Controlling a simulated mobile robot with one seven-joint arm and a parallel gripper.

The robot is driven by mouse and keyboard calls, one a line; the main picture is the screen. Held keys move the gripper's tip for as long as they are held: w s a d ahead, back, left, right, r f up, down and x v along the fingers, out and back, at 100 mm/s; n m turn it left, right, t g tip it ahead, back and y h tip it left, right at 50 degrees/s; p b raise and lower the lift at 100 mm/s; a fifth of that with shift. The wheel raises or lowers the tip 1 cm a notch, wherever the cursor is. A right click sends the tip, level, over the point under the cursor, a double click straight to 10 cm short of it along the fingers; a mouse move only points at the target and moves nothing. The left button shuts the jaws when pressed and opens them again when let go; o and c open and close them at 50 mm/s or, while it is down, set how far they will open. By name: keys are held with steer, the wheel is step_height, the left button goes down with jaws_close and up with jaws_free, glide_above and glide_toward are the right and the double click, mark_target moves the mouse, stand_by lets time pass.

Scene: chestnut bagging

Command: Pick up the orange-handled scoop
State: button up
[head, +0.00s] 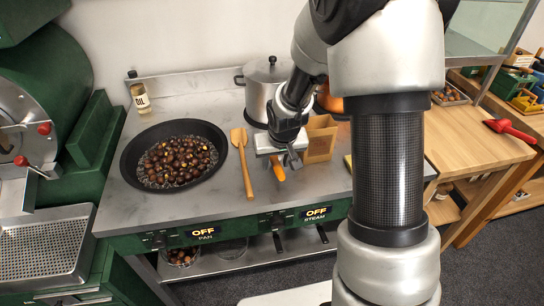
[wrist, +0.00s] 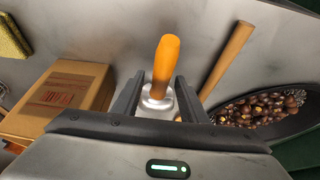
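The orange-handled scoop lies on the grey metal worktop. Its orange handle (head: 278,173) shows just below my gripper (head: 289,157) in the head view; the rest is hidden behind the gripper. In the wrist view the orange handle (wrist: 166,62) points away between the two fingers of my gripper (wrist: 159,82). A silvery collar or scoop part (wrist: 157,98) sits between the fingers. The fingers stand apart with a gap on each side of the handle, so the gripper is open and not closed on it.
A wooden spatula (head: 243,165) lies close left, beside a black pan (head: 127,168) of chestnuts. The worktop's front strip is clear.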

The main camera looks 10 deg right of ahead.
mark_target(276, 161)
jaws_close()
steer(key=shift+r+p, duration=0.7)
steer(key=shift+r, duration=4.35)
